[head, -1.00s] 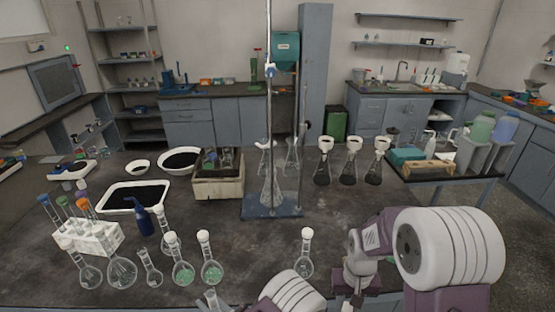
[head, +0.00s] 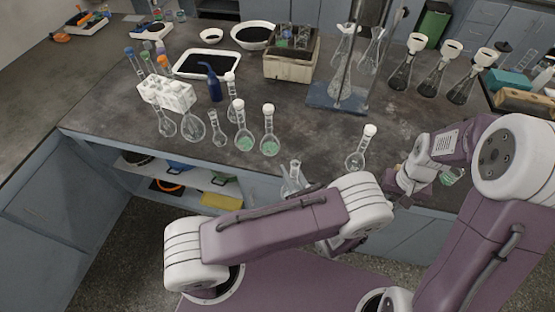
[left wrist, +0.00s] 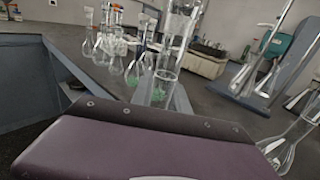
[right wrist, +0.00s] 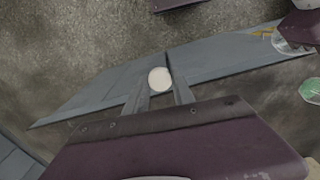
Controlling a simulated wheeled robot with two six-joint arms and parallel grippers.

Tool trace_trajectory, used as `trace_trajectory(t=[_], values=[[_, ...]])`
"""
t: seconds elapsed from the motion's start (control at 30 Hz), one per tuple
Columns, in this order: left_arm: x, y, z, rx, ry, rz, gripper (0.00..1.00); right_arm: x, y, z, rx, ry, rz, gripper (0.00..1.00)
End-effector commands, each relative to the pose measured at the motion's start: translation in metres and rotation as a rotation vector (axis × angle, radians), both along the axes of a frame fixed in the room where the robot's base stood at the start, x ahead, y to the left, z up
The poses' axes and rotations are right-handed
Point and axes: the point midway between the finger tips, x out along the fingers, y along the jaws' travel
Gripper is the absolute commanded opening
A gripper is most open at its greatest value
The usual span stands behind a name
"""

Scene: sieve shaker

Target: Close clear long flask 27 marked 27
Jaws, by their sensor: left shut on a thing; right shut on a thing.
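A clear, open-necked long flask (head: 292,180) is held in my left gripper (head: 303,190), in front of the table's near edge. Its glass neck (left wrist: 176,45) rises large in the left wrist view; no number is readable on it. My right gripper (right wrist: 160,88) is shut on a round white stopper (right wrist: 160,79), seen end-on between its fingers. In the head view the right gripper (head: 402,192) is low at the table's front edge, right of the flask and apart from it. The stopper is not clearly visible there.
A white-capped flask (head: 362,150) stands near the front edge between the arms. Several flasks, two capped with green contents (head: 270,135), stand left beside a white tube rack (head: 166,92). A stand base (head: 338,98) is behind. A green-filled vessel (head: 453,175) is partly behind my right arm.

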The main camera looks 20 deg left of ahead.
Motion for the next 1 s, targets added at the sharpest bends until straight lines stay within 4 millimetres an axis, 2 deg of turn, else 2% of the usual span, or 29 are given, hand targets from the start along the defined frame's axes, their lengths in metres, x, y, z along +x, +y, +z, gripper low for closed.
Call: trace_trajectory(t=[0.2, 0.4, 0.87, 1.0], values=[[0.004, -0.039, 0.005, -0.001, -0.001, -0.079, 0.0, 0.0, 0.0, 0.0, 0.0, 0.0, 0.0, 0.0], [0.007, -0.061, 0.007, -0.001, -0.001, -0.124, 0.0, 0.0, 0.0, 0.0, 0.0, 0.0, 0.0, 0.0], [0.007, -0.066, 0.008, 0.0, 0.0, -0.136, 0.0, 0.0, 0.0, 0.0, 0.0, 0.0, -0.005, 0.0], [0.007, -0.066, 0.008, 0.0, 0.0, -0.135, 0.0, -0.013, 0.0, 0.001, 0.0, 0.0, -0.03, 0.0]])
